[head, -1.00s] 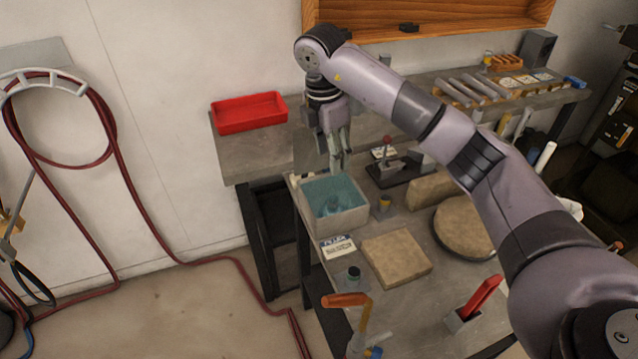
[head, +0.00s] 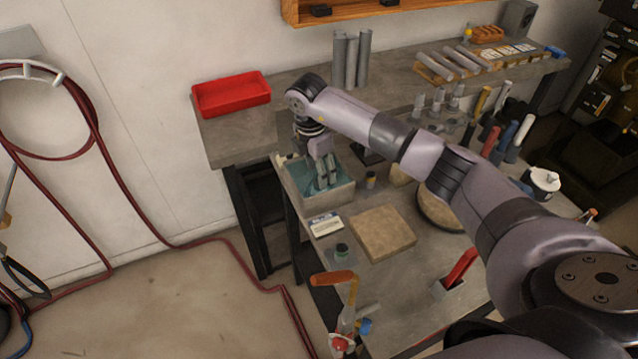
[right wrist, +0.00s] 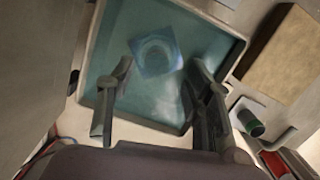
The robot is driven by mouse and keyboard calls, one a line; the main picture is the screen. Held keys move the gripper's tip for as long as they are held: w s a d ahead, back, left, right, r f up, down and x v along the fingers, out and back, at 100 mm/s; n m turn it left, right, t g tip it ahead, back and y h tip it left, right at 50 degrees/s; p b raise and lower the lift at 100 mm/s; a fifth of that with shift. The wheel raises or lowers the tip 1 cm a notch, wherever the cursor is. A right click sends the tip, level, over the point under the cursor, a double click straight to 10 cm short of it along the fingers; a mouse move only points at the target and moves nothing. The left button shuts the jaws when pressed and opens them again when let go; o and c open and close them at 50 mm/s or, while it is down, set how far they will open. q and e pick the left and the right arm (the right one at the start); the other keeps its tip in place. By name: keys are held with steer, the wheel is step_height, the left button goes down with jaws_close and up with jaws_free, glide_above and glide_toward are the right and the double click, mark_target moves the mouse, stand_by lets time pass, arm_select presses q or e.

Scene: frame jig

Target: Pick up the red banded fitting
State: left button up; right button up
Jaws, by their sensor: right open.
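My right gripper (head: 326,184) points down into a pale square bin with a teal inside (head: 347,196). In the right wrist view its two fingers (right wrist: 160,70) are apart, with nothing between the tips. A blurred bluish block with a round ring (right wrist: 154,50) shows in the bin, ahead of the fingers. I cannot make out a red band on it. A small yellow-banded piece (head: 371,179) stands right of the bin, and a dark piece with a greenish top (head: 342,251) stands near the table's front edge. My left gripper is not in view.
A tan square slab (head: 382,234) and a white label card (head: 324,224) lie in front of the bin. A red tray (head: 231,94) sits behind it to the left. Upright grey tubes (head: 351,60) stand at the back. A red-handled tool (head: 459,268) stands at the front right.

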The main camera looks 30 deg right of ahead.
steer(key=f, duration=0.3)
steer(key=f+p, duration=0.1)
steer(key=shift+w+d+f, duration=0.15)
steer(key=shift+w+d, duration=0.05)
steer(key=shift+w, duration=0.05)
steer(key=shift+c, duration=0.2)
jaws_close()
